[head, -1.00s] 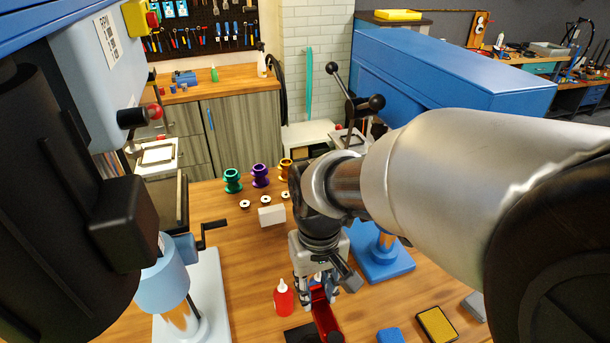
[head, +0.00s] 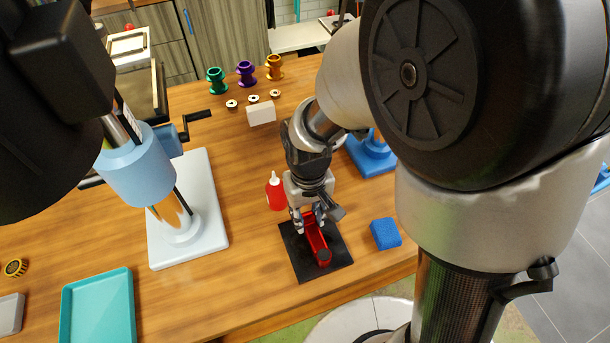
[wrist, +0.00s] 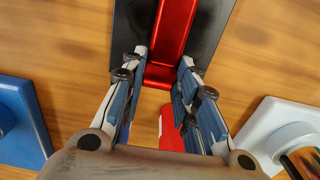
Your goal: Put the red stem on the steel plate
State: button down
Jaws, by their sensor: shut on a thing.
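The red stem (head: 317,242) is a long shiny red piece with a dark round end. It lies along a dark square plate (head: 337,258), low over it or touching it; I cannot tell which. This plate may be the steel plate; its colour is nearly black. In the wrist view the stem (wrist: 172,40) runs away from me over the dark plate (wrist: 211,22). My gripper (head: 308,226) points down at the stem's far end. Its fingers (wrist: 167,60) are shut on the stem, one on each side. The fingers hide part of that end.
A red bottle (head: 276,192) stands just left of my gripper. A blue sponge (head: 385,233) lies right of the plate. A press on a white base (head: 213,235) stands left, a blue stand (head: 372,160) behind right. A teal tray (head: 98,308) lies front left. Wood between is clear.

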jog(key=shift+f, duration=0.1)
jog(key=c, duration=1.2)
grip_release()
jog(key=shift+c, duration=0.2)
notch_tip(320, 180, up, 12)
jog(key=p, duration=0.4)
jog(key=s+d+r+m+t, duration=0.3)
jog(key=s+d+r+t, duration=0.1)
jog(key=s+d+r, duration=0.6)
jog(key=shift+s+d+r+t, duration=0.15)
jog(key=shift+s+r+t, duration=0.15)
jog(key=shift+s+r, duration=0.5)
